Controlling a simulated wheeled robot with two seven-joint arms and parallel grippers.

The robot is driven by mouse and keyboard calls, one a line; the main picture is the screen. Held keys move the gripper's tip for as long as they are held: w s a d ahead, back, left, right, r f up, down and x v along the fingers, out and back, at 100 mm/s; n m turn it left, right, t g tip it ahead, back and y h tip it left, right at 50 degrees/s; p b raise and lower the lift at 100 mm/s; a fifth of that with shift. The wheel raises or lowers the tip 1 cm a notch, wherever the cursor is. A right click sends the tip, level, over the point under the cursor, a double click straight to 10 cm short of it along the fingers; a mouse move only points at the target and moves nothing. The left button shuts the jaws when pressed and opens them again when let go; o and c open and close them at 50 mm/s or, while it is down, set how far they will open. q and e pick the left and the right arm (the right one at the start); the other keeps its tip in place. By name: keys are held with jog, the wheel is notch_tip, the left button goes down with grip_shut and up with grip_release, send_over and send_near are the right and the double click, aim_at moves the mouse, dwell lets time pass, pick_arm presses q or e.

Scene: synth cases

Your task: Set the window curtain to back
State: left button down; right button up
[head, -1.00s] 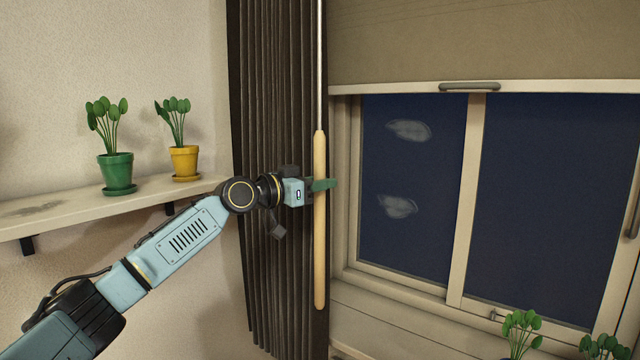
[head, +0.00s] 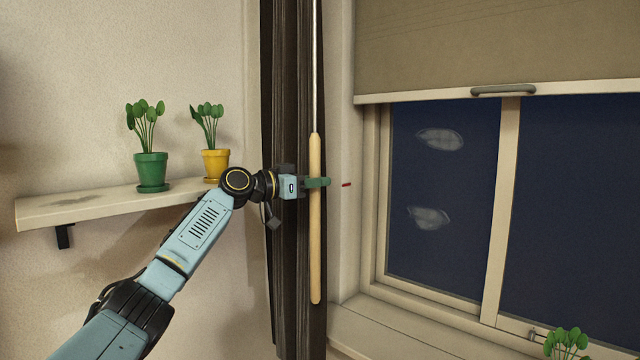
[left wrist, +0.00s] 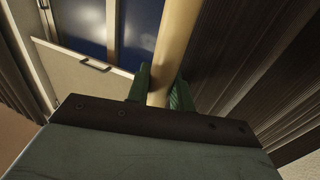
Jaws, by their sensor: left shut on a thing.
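The dark brown pleated curtain (head: 283,90) hangs at the left of the window (head: 445,200), bunched into a narrow strip. A pale wooden wand (head: 315,245) on a thin metal rod hangs upright in front of it. My left gripper (head: 317,183) is shut on the wand about a third of the way down its wooden part. In the left wrist view the wand (left wrist: 174,45) runs between the green fingers (left wrist: 160,88), with the curtain (left wrist: 240,60) to the right. My right gripper is not in view.
A wall shelf (head: 95,203) at the left bears a green-potted plant (head: 151,170) and a yellow-potted plant (head: 215,163), near my left arm. A blind (head: 490,45) covers the window's upper part. Another plant (head: 566,342) stands at lower right. A small red mark (head: 346,184) is on the wall.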

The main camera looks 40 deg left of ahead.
aim_at(315, 138)
pick_arm(q)
jog(key=c, duration=1.5)
grip_release()
notch_tip(315, 138, up, 10)
jog(key=shift+r+p, duration=0.1)
jog(key=shift+p, duration=0.55)
